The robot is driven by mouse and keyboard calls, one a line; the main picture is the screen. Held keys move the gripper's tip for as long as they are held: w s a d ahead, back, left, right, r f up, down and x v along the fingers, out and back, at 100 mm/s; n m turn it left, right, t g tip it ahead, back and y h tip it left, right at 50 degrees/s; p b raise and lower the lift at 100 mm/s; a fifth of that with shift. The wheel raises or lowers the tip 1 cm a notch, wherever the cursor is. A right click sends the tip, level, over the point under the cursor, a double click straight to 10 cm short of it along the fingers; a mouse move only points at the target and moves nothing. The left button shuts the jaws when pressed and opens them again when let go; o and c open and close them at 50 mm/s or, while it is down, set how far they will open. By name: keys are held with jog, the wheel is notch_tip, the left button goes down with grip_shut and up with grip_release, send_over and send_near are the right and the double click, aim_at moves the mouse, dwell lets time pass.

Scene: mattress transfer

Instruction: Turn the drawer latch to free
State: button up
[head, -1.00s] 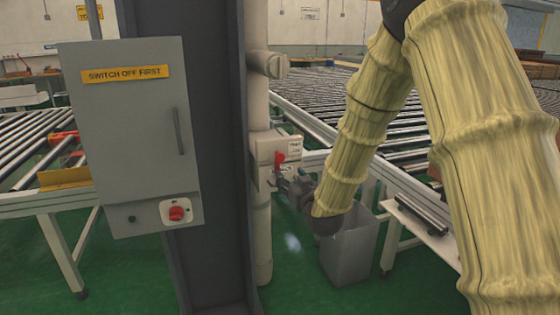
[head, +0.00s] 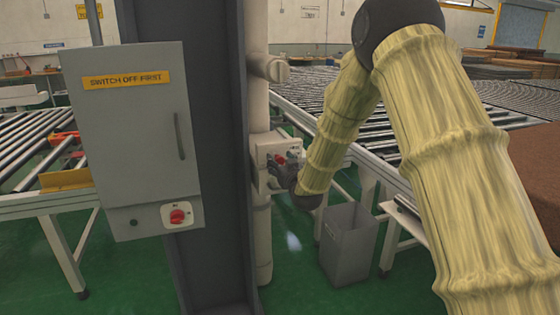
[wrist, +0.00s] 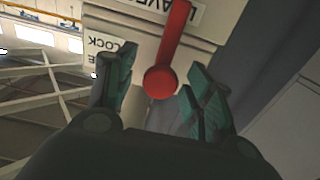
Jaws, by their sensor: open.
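My gripper (wrist: 152,92) is open, with one finger on each side of the red hub. I cannot tell whether either finger touches it. In the head view my gripper (head: 277,172) is at the box front and hides part of the red lever.
A grey cabinet (head: 135,120) with a "SWITCH OFF FIRST" label and a red rotary knob (head: 177,216) stands left of a dark column (head: 210,150). A grey bin (head: 349,245) stands on the floor below my arm. Roller conveyors (head: 330,105) lie behind.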

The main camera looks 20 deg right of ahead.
jog(key=shift+w, duration=0.2)
grip_shut()
